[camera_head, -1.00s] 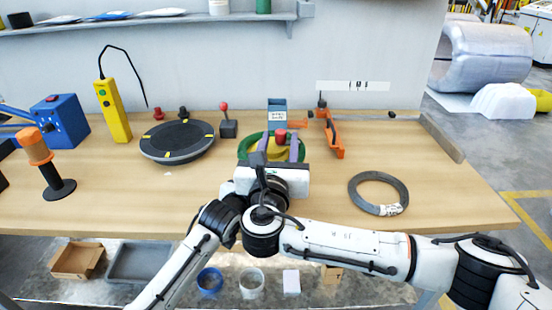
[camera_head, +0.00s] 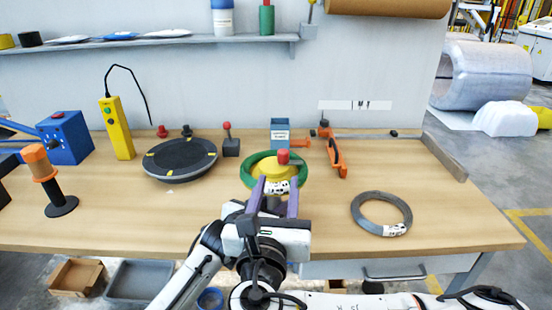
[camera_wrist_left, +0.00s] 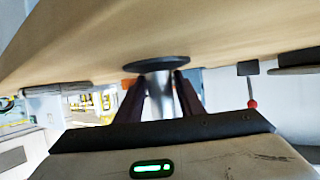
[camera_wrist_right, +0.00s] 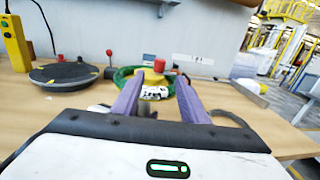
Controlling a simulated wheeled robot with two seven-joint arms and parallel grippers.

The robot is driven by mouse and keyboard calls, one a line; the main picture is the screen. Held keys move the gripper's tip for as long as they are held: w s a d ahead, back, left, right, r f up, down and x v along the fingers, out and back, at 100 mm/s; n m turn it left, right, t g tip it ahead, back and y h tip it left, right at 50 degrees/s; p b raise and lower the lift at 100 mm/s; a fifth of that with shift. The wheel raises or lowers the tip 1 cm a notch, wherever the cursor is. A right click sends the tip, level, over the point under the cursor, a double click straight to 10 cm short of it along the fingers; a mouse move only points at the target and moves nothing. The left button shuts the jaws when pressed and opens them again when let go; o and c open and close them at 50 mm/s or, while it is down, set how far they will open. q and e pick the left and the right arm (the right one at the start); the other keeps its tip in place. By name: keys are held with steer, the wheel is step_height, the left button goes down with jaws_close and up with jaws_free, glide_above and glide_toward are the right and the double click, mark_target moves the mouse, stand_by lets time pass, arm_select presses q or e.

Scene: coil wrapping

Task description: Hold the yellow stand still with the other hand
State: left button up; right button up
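The yellow stand (camera_head: 268,168) with a red knob (camera_head: 283,156) stands mid-table inside a green coil (camera_head: 248,180) that bears a white label. My right gripper (camera_head: 277,181) has its purple fingers apart, just in front of the coil, with nothing between them. The right wrist view shows the coil (camera_wrist_right: 122,75) beyond these fingertips. In the upside-down left wrist view, my left gripper (camera_wrist_left: 160,90) has its dark fingers on both sides of a silver post with a round dark base (camera_wrist_left: 155,63), apparently the stand's, and seems closed on it. The head view largely hides this grip.
A dark turntable (camera_head: 180,158) and a red-knobbed block (camera_head: 231,147) are left of the stand. An orange tool (camera_head: 334,155) is behind right and a grey coil (camera_head: 381,214) lies to the right.

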arm_select(q)
steer(key=shift+o, duration=1.1)
steer(key=shift+f, duration=0.25)
steer(key=shift+s+a, duration=0.1)
steer(key=shift+s, duration=0.05)
